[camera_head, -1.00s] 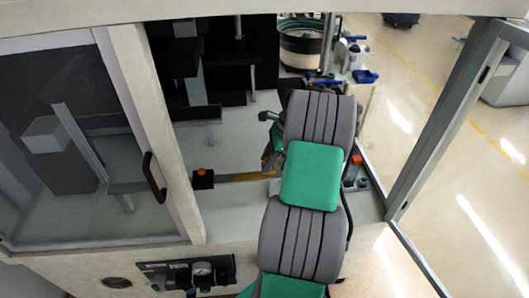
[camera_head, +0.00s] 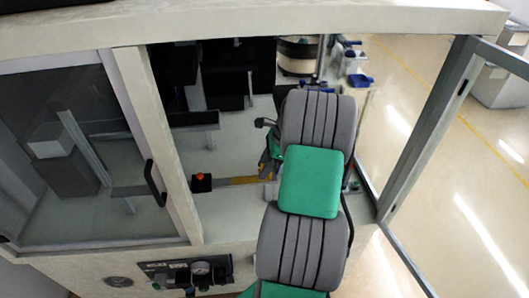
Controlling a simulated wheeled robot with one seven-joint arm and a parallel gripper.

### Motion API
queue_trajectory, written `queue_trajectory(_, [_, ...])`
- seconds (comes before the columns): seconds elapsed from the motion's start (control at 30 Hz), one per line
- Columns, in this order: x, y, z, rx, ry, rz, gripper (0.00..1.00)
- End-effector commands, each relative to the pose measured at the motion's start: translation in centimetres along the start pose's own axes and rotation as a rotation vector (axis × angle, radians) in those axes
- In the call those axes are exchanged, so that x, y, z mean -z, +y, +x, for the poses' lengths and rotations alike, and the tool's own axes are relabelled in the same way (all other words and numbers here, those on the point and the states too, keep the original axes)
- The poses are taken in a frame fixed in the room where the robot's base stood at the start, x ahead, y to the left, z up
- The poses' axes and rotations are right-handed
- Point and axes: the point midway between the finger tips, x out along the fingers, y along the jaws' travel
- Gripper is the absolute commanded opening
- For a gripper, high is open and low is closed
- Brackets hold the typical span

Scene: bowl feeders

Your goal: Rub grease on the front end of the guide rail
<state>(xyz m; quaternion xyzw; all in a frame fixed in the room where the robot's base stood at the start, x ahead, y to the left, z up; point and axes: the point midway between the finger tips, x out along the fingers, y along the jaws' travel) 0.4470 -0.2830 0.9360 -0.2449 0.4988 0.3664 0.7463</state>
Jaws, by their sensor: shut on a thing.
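A low rail (camera_head: 240,181), yellowish on its right part, lies across the machine bed and looks like the guide rail. Its right end passes behind my arm, so I cannot tell where it stops. My gripper (camera_head: 268,172) is at that right end, mostly hidden behind my grey and green arm. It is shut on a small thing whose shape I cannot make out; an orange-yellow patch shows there. I cannot tell whether it touches the rail. No grease can be made out.
A black block with an orange-red knob (camera_head: 201,179) stands at the rail's left. A glazed door with a black handle (camera_head: 155,183) closes the left side. A frame post (camera_head: 430,135) bounds the right. A bowl feeder (camera_head: 298,55) stands behind.

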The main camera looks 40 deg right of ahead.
Motion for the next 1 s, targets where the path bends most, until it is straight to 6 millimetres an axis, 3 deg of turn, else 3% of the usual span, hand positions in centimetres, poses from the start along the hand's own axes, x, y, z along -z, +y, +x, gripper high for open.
queue_trajectory(0.5, [-2.4, 0.1, -3.5, -0.007, 0.0, -0.017, 0.08])
queue_trajectory(1.0, [-2.5, 0.1, -3.5, -0.007, 0.0, -0.018, 0.08])
